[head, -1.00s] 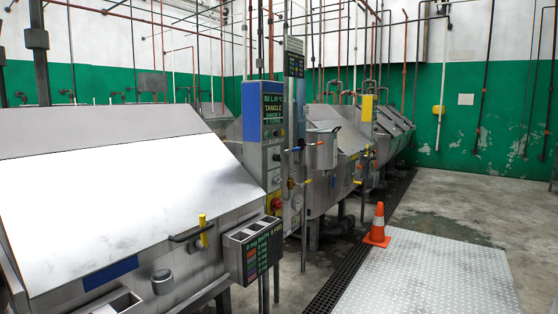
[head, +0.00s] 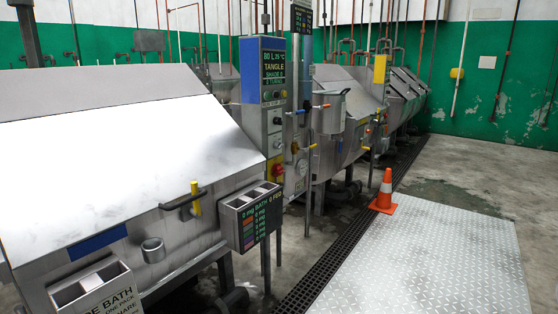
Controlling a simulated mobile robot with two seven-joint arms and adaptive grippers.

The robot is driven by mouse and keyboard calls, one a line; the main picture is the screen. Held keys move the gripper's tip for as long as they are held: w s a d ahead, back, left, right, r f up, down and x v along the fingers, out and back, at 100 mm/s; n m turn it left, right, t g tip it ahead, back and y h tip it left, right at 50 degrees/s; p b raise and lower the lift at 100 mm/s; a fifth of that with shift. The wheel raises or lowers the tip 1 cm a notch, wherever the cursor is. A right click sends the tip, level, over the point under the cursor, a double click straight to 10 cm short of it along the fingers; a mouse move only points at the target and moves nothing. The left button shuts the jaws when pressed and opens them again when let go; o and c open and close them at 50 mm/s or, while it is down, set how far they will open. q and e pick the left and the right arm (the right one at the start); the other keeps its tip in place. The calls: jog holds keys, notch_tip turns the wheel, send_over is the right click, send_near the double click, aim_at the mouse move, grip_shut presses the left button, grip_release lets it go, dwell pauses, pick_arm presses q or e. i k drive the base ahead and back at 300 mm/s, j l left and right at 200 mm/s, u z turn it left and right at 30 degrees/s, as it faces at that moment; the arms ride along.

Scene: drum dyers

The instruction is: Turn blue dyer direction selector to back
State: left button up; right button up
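The nearest dyer (head: 110,150) fills the left side, a large grey metal machine with a bright sloped lid and a blue strip (head: 97,243) on its front. At its right end stands a blue-topped control panel (head: 274,90) with a lit display reading TANGLE, small buttons, knobs and a red round button on yellow (head: 277,170). The direction selector is too small to tell apart from the panel's other controls. Neither of my grippers is in view.
An orange cone (head: 384,192) stands beside a metal floor plate (head: 430,255). A floor grate (head: 335,255) runs along the machines. A dispenser box (head: 250,215) juts out below the panel. More dyers (head: 345,100) stand behind. The floor at right is clear.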

aim_at(277, 120)
jog(key=i+l+u, duration=0.1)
jog(key=i+l, duration=0.55)
jog(key=l, duration=0.15)
jog(key=i+l+u, duration=0.15)
jog(key=i+l, duration=0.45)
jog(key=l, duration=0.25)
jog(key=i+l+u, duration=0.15)
jog(key=l, duration=0.3)
jog(key=i+l, duration=0.4)
jog(key=i+l+u, duration=0.15)
jog(key=l, duration=0.4)
jog(key=i+l, duration=0.35)
jog(key=l, duration=0.15)
jog(key=u, duration=0.05)
